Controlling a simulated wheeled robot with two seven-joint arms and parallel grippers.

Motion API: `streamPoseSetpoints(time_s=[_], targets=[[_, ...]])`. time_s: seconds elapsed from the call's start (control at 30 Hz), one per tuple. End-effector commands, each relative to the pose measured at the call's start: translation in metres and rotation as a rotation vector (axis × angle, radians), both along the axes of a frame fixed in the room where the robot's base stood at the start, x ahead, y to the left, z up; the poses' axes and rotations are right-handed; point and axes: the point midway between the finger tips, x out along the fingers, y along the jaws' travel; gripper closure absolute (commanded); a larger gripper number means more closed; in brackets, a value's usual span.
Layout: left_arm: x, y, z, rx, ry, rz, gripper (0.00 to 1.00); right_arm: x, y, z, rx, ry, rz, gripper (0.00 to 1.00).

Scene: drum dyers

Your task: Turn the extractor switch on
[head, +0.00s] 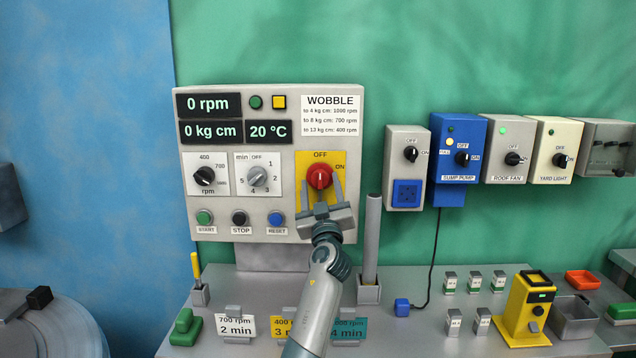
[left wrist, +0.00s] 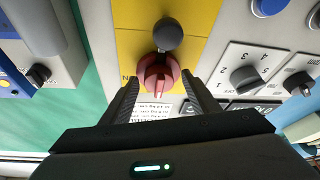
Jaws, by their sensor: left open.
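A red rotary switch (head: 320,176) sits on a yellow plate on the grey control panel, with OFF above it and ON at its upper right. Its ridge looks upright, in line with OFF. It also shows in the left wrist view (left wrist: 159,74), upside down, next to a dark round knob (left wrist: 168,34). My left gripper (head: 320,189) is open, with one finger on each side of the red switch; I cannot tell whether they touch it. The gripper hides the plate's lower part, and I read no extractor name. My right gripper is out of view.
The panel also has a rpm dial (head: 204,176), a minute dial (head: 257,176) and START, STOP and RESET buttons close by on the left. A grey upright post (head: 372,240) stands right of my left arm. Wall switch boxes (head: 407,138) hang further right.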

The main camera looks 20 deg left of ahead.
Motion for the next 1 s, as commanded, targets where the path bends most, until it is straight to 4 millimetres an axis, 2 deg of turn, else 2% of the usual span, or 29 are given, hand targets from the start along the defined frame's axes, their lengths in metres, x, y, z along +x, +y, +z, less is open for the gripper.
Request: streamPoseSetpoints(time_s=[0.2,0.23,0.4,0.77,1.0], targets=[[0.000,0.000,0.000,-0.001,0.000,0.000,0.45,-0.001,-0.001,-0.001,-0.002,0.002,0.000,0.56],[0.000,0.000,0.000,-0.001,0.000,0.000,0.47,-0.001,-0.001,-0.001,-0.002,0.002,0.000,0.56],[0.000,0.000,0.000,-0.001,0.000,0.000,0.86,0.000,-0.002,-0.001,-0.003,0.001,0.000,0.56],[0.000,0.000,0.000,0.025,0.007,-0.001,0.86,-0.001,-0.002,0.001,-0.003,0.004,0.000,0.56],[0.000,0.002,0.002,0.120,0.032,-0.001,0.86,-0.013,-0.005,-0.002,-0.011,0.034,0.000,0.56]])
